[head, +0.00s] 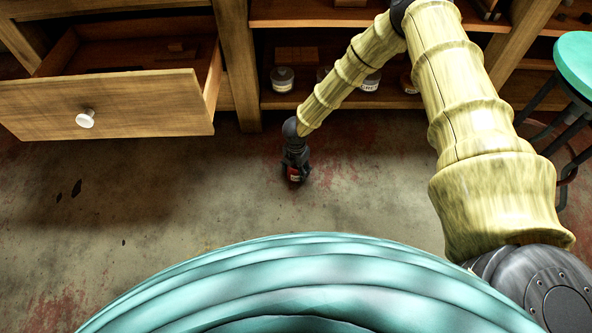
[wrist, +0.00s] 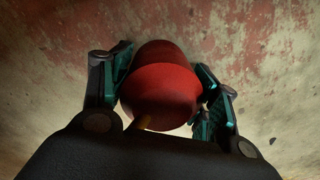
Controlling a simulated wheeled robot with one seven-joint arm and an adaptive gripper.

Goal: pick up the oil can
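The oil can is red and rounded. In the wrist view the oil can (wrist: 158,88) fills the space between the two fingers, with a small yellowish part at its lower edge. In the head view the oil can (head: 294,174) shows as a small red body with a pale label, below my gripper (head: 295,163). My gripper (wrist: 163,85) points down, with one finger on each side of the can. Both finger pads appear to press against it. The can is at or just above the floor; I cannot tell whether it touches.
An open wooden drawer (head: 105,105) juts out at the left. Wooden shelves (head: 335,100) with jars (head: 283,79) stand behind my gripper. A teal-topped stool (head: 575,62) is at the right. The stained concrete floor (head: 180,205) around the can is clear.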

